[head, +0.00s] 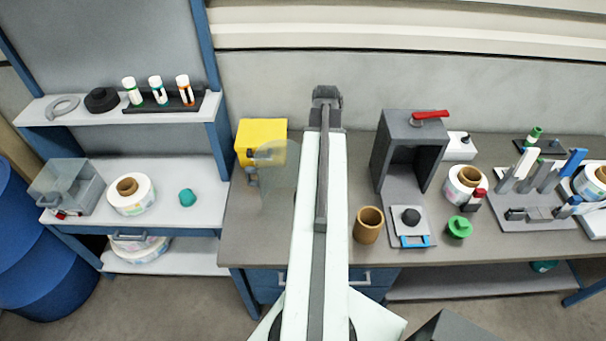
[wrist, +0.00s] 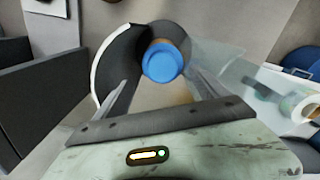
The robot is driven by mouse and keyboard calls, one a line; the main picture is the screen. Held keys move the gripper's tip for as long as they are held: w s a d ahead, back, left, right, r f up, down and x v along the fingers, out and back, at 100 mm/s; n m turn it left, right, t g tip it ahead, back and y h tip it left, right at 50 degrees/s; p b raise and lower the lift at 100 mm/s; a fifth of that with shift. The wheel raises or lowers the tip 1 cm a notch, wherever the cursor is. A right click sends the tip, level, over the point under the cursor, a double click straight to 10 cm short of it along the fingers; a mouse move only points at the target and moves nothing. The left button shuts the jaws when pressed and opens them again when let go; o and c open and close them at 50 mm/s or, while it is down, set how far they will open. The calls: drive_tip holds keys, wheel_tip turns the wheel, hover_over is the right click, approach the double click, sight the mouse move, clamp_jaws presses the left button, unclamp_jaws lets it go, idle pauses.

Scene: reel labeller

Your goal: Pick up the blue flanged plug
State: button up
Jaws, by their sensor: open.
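The blue flanged plug (wrist: 162,62) shows in the wrist view as a round blue face with a slightly wider rim, between and beyond my fingers. It sits in front of a dark round part with a white edge (wrist: 115,62); I cannot tell whether it is seated in it. My gripper (wrist: 163,84) is open, one finger on each side of the plug, with no clear contact seen. In the head view my arm runs up the middle to the gripper end (head: 326,98), and I do not see the plug there.
A clear guard (head: 278,172) stands by a yellow box (head: 262,138) on the bench, left of my arm. To the right are a brown cardboard core (head: 368,224), a dark open housing (head: 410,150) and a green knob (head: 459,227). A shelf unit (head: 190,168) stands at left.

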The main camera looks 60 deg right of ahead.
drive_tip(key=shift+s+f, duration=0.15)
drive_tip(key=shift+f, duration=0.05)
wheel_tip(320, 180, down, 2)
drive_tip(key=b, duration=0.2)
drive_tip(key=shift+f+b, duration=0.15)
drive_tip(key=shift+b, duration=0.25)
drive_tip(key=shift+w, duration=0.35)
wheel_tip(320, 180, down, 5)
drive_tip(key=b, duration=0.5)
drive_tip(key=shift+w+f, duration=0.1)
drive_tip(key=shift+f, duration=0.1)
drive_tip(key=shift+r, duration=0.2)
drive_tip(key=c, duration=1.5)
wheel_tip(320, 180, up, 10)
drive_tip(key=p, duration=1)
drive_tip(key=shift+c, duration=0.2)
